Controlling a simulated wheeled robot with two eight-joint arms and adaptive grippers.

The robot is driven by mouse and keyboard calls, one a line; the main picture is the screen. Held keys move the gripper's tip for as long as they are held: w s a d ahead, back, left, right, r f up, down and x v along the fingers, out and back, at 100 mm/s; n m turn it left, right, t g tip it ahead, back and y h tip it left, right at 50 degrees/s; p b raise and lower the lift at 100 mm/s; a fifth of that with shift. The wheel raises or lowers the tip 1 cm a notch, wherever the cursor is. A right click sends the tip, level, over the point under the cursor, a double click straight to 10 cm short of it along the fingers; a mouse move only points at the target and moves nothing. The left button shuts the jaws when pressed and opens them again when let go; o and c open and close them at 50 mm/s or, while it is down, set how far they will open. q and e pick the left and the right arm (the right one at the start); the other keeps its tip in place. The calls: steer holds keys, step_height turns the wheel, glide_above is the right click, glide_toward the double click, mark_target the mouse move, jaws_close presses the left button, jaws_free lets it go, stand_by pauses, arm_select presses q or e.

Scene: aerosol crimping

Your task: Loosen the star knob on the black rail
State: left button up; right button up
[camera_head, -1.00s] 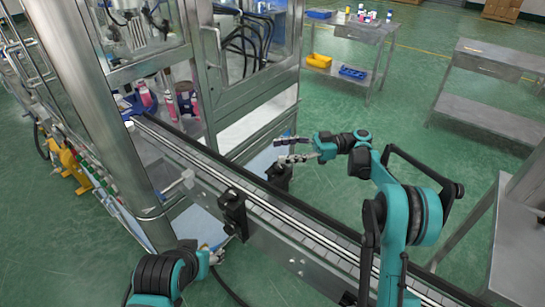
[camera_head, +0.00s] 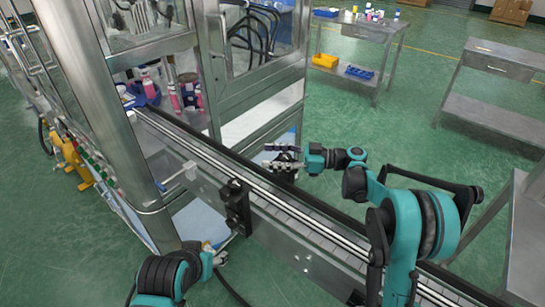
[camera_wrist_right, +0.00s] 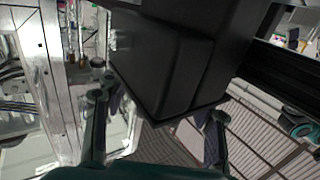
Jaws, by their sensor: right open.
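The black rail (camera_head: 335,207) runs along the far side of the conveyor. A black block (camera_head: 283,172) stands at it; a large black block-shaped body (camera_wrist_right: 175,60) fills the middle of the right wrist view. My right gripper (camera_head: 285,157) is at the far block, fingers open; in the wrist view its fingertips (camera_wrist_right: 158,105) lie on either side of the black body's lower part. Contact cannot be told. I cannot make out a star knob. My left gripper (camera_head: 216,252) is low beside the near black bracket (camera_head: 237,207); its finger opening is too small to read.
The conveyor (camera_head: 290,212) runs diagonally from the steel-framed machine (camera_head: 120,110) to the lower right. Pink-and-white cans (camera_head: 175,97) stand inside the machine. Steel tables (camera_head: 500,65) stand at the back right, with open green floor before them.

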jaws_close()
steer(key=shift+g, duration=0.3)
steer(key=n+g, duration=0.1)
steer(key=n+g+p, duration=0.1)
steer(key=shift+s+r+g, duration=0.1)
steer(key=shift+s+g, duration=0.15)
steer(key=shift+g, duration=0.15)
steer(key=shift+s+d+n+g+h, duration=0.1)
steer(key=shift+s+n+g+h, duration=0.15)
steer(key=shift+n+g, duration=0.5)
steer(key=shift+s+d+n+g+h, duration=0.1)
steer(key=shift+s+n+g+h, duration=0.25)
steer(key=shift+g, duration=0.6)
steer(key=shift+w, duration=0.15)
jaws_free()
steer(key=shift+a, duration=0.1)
